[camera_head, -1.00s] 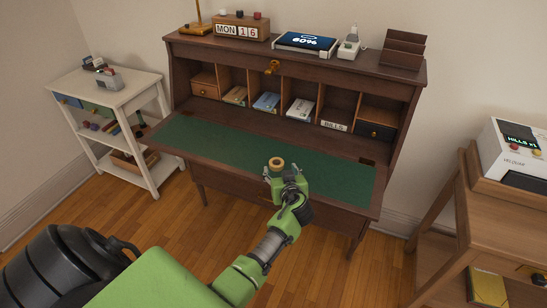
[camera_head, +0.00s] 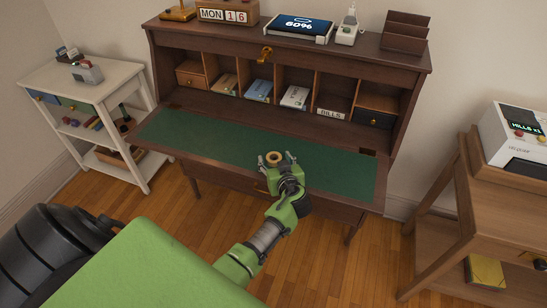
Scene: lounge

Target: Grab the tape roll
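The tape roll (camera_head: 274,158) is a small tan ring on the green desk mat of the open writing desk, near the mat's middle. My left gripper (camera_head: 277,160) is at the desk's front edge with its two fingers spread apart. The roll shows between or just beyond the fingertips. I cannot tell whether the fingers touch it. My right gripper is out of view.
The dark wooden desk (camera_head: 333,197) has pigeonholes with booklets at the back. The green mat (camera_head: 200,136) is clear on both sides of the roll. A white shelf (camera_head: 92,93) stands at left. A wooden stand (camera_head: 440,183) holding a device (camera_head: 513,138) stands at right.

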